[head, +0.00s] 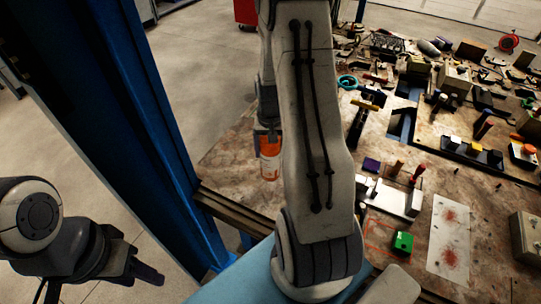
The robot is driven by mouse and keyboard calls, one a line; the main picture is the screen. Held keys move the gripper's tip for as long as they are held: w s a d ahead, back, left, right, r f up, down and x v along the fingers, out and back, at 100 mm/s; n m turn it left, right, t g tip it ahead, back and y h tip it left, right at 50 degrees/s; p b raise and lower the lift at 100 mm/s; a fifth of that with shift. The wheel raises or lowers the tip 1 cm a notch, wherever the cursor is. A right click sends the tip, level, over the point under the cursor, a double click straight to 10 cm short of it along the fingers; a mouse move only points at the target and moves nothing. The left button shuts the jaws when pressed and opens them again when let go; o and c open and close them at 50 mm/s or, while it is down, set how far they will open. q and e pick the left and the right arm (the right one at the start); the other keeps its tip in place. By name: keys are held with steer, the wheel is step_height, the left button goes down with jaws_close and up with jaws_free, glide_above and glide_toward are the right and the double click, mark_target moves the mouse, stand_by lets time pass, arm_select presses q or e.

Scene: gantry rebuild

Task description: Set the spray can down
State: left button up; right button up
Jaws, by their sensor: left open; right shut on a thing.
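The spray can (270,163) is orange with a paler band near its base. It hangs upright below my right gripper (267,138), which is shut on its top. The can is over the left part of the worktable (225,155); I cannot tell whether its base touches the surface. My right arm crosses the middle of the view and hides part of the table beside the can. My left gripper (148,273) is at the lower left, off the table, open and empty.
A blue post (135,110) stands left of the table. A white block with upright tools (390,195), a green box (402,243) and a stained white sheet (448,238) lie right of my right arm. Clutter covers the back right. Bare tabletop shows around the can.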

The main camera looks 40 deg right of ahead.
step_height(320, 180, down, 3)
steer(key=shift+p, duration=0.65)
steer(key=shift+f, duration=0.5)
steer(key=shift+f, duration=0.25)
steer(key=o, duration=1.5)
steer(key=shift+r, duration=0.1)
steer(key=shift+o, duration=0.2)
steer(key=shift+r, duration=0.15)
